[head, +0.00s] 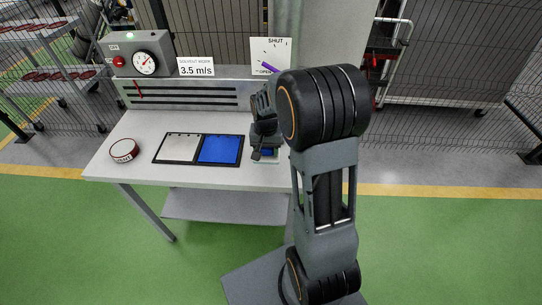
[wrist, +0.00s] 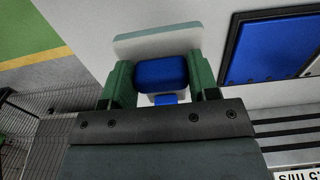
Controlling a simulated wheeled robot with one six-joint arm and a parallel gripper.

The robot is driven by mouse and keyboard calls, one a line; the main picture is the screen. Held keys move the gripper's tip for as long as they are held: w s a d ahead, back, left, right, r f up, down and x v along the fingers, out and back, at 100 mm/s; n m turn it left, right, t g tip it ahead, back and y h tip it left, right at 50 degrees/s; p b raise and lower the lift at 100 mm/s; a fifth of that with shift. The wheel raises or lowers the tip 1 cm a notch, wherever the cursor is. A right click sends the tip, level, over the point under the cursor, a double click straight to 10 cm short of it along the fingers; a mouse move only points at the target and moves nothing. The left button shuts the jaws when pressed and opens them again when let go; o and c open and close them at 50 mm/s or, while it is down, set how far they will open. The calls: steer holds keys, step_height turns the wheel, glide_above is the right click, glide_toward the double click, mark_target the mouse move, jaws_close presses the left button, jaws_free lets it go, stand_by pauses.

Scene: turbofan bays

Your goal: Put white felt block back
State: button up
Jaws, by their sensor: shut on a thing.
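The white felt block shows in the wrist view as a pale pad (wrist: 150,42) with a blue grip (wrist: 162,72) on it. My gripper (wrist: 164,76) has its green fingers on both sides of the blue grip and is shut on it. In the head view my gripper (head: 264,148) points down over the right part of the table, and the block (head: 267,154) shows partly below it. I cannot tell whether the pad touches the tabletop. A black-framed board lies left of the gripper, with a pale panel (head: 181,147) and a blue panel (head: 220,149).
A round dark-red and white tin (head: 123,150) stands at the table's left. At the back are a grey gauge box (head: 140,55), a "3.5 m/s" sign (head: 196,67) and a SHUT/OPEN dial plate (head: 270,56). The white tabletop (head: 200,176) is clear in front of the board.

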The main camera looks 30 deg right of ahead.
mark_target(272, 157)
steer(key=shift+w+d+f, duration=0.25)
steer(key=shift+d+f, duration=0.6)
steer(key=shift+f, duration=0.25)
steer(key=f, duration=0.3)
steer(key=shift+d, duration=0.3)
steer(key=shift+f, duration=0.35)
steer(key=shift+f, duration=0.2)
steer(key=o, duration=0.9)
steer(key=shift+r, duration=0.15)
